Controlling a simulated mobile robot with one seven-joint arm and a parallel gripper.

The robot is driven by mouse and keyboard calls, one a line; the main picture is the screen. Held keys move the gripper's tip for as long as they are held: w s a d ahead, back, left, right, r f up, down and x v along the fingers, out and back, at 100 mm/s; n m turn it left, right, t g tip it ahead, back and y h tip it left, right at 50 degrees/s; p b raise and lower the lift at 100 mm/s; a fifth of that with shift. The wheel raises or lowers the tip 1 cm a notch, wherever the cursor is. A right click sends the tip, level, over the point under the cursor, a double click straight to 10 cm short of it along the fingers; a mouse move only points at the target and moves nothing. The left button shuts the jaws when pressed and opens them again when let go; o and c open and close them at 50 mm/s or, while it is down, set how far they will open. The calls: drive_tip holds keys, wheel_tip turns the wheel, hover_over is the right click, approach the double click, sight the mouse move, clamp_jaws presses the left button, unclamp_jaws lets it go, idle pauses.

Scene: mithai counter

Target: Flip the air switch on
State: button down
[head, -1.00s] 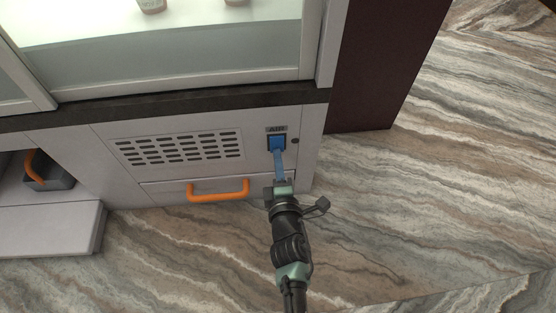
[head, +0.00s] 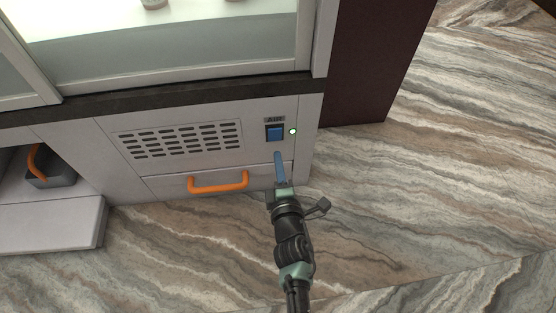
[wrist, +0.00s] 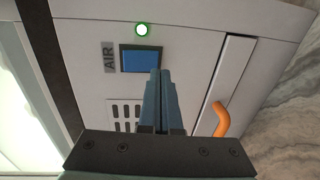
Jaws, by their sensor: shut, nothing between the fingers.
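The air switch (head: 275,133) is a blue rocker in a dark frame on the white cabinet front, under an "AIR" label (head: 274,119). It also shows in the wrist view (wrist: 141,59). A small round indicator light (head: 293,131) beside it is lit; in the wrist view the light (wrist: 142,30) glows white with a green ring. My gripper (head: 277,154) is shut and empty, with its blue fingers together. Its tips are just below the switch in the head view and apart from it. In the wrist view the fingers (wrist: 159,75) point toward the panel near the switch.
A slotted vent (head: 180,139) is left of the switch. An orange handle (head: 218,182) on a drawer front is below it. A grey bin (head: 52,180) with an orange handle sits at the far left. Open marble-patterned floor (head: 440,190) lies to the right.

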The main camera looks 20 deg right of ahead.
drive_tip(key=f+p+v, duration=0.2)
drive_tip(key=v, duration=0.8)
drive_tip(key=shift+f, duration=0.2)
drive_tip(key=shift+s+a, duration=0.1)
drive_tip(key=shift+s, duration=0.05)
